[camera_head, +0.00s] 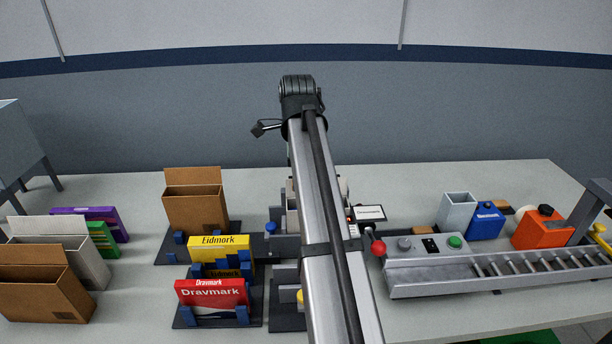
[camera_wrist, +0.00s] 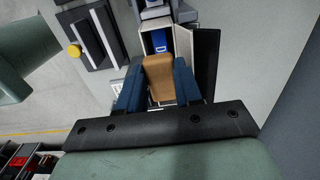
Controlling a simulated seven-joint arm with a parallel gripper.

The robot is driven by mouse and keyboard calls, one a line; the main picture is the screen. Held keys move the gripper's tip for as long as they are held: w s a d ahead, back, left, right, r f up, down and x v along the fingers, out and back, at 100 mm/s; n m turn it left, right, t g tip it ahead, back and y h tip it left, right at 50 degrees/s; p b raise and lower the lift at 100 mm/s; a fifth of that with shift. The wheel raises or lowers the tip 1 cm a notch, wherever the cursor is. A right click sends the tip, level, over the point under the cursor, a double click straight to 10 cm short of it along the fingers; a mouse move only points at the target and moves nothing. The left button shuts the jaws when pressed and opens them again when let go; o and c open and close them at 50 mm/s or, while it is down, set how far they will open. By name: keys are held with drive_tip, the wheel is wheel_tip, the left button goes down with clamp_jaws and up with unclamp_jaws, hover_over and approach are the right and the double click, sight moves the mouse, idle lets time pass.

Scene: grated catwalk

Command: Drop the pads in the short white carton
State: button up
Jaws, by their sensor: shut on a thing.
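In the wrist view, my gripper (camera_wrist: 158,68) has its two blue fingers closed on a tan block (camera_wrist: 159,78), which looks like the pads. In the head view my arm hides the gripper, the block and most of this carton.
Brown cartons (camera_head: 195,212) and a pale open carton (camera_head: 75,265) stand at left. Yellow Eidmark (camera_head: 219,246) and red Dravmark (camera_head: 211,293) boxes sit in blue holders. At right are a roller conveyor (camera_head: 540,266), a grey container (camera_head: 456,212) and an orange bottle (camera_head: 543,229).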

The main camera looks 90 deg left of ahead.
drive_tip(key=shift+f, duration=2.15)
drive_tip(key=o, duration=1.2)
drive_tip(key=shift+a+r, duration=0.1)
drive_tip(key=shift+c, duration=0.2)
drive_tip(key=shift+r, duration=0.1)
drive_tip(key=shift+c, duration=0.2)
drive_tip(key=shift+a+r, duration=0.1)
drive_tip(key=shift+r, duration=0.1)
drive_tip(key=shift+o, duration=1.3)
drive_tip(key=shift+r, duration=2.65)
drive_tip(key=shift+d, duration=0.2)
